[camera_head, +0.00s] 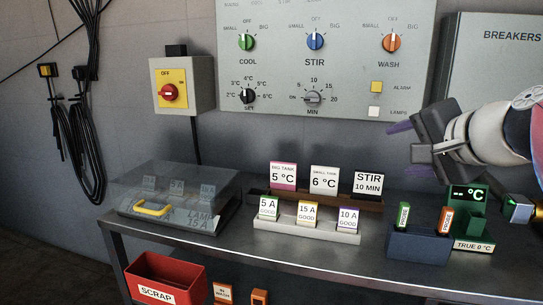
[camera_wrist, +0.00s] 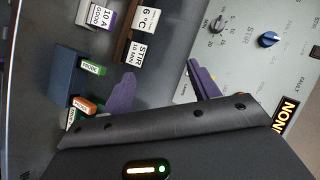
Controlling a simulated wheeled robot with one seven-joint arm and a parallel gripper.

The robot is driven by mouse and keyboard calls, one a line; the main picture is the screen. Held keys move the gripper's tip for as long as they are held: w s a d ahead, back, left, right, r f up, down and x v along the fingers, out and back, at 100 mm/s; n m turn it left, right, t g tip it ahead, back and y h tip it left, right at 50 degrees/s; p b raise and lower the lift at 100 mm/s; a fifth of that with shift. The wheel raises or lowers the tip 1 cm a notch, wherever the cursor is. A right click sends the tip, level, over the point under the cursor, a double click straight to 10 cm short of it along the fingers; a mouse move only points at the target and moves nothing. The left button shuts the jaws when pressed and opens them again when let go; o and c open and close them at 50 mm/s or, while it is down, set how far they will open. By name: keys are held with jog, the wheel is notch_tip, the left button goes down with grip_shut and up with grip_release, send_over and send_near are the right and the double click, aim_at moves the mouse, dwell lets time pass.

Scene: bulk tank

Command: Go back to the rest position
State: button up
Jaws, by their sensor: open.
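My gripper (camera_head: 405,149) is in the right part of the head view, in front of the wall at the control panel's lower right edge. It is open, with nothing between its purple fingers, and hangs above the bench, clear of it. In the wrist view the gripper (camera_wrist: 162,88) shows both purple fingers spread apart, with the panel and card rack beyond them. The control panel (camera_head: 350,60) carries knobs for COOL, STIR and WASH, plus SET and MIN dials.
The bench (camera_head: 330,262) holds a clear-lidded case (camera_head: 175,190), a card rack (camera_head: 306,227), a blue holder (camera_head: 418,245) and a green thermometer stand (camera_head: 470,218). A breakers cabinet (camera_head: 495,60) is at right. A red scrap bin (camera_head: 165,275) sits below the bench's left end.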

jog(key=s+a+f+n+g, duration=0.2)
jog(key=s+a+f+n, duration=0.1)
jog(key=f, duration=0.5)
jog(key=s+a+f+n+g, duration=0.2)
jog(key=s+f, duration=0.3)
jog(key=f, duration=0.3)
jog(key=shift+a+n+h, duration=0.4)
jog(key=shift+a+n, duration=0.1)
jog(key=shift+a, duration=0.35)
jog(key=s+f+n+g, duration=0.1)
jog(key=s+f, duration=0.1)
jog(key=f, duration=0.2)
jog(key=s+f+n+g+h, duration=0.1)
jog(key=s+f+n, duration=0.1)
jog(key=s+f, duration=0.1)
jog(key=s+f+n+g+h, duration=0.1)
jog(key=s+f+n, duration=0.1)
jog(key=f, duration=0.3)
jog(key=shift+s+a, duration=0.35)
jog(key=shift+s, duration=0.15)
